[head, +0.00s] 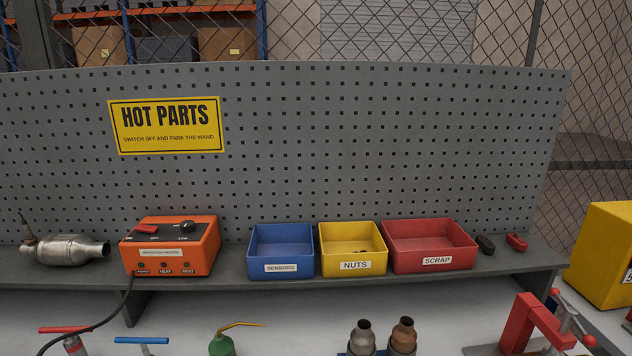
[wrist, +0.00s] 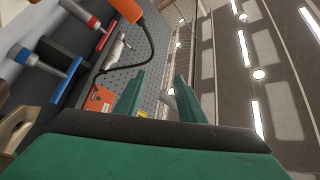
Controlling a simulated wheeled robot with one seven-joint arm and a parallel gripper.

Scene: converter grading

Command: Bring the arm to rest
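My gripper (wrist: 160,76) shows in the wrist view only. Its two green fingers stand apart with a clear gap between them, and nothing is held in it. It points past the bench toward the pegboard and the hall beyond, and touches nothing that I can see. My arm does not show in the head view.
An orange heater box (head: 170,247) with a black cable stands on the shelf, beside blue (head: 281,250), yellow (head: 352,248) and red (head: 430,245) bins. The pegboard (head: 350,140) rises behind. In the wrist view, an orange handle (wrist: 127,10) and T-handled tools lie left; open air is right.

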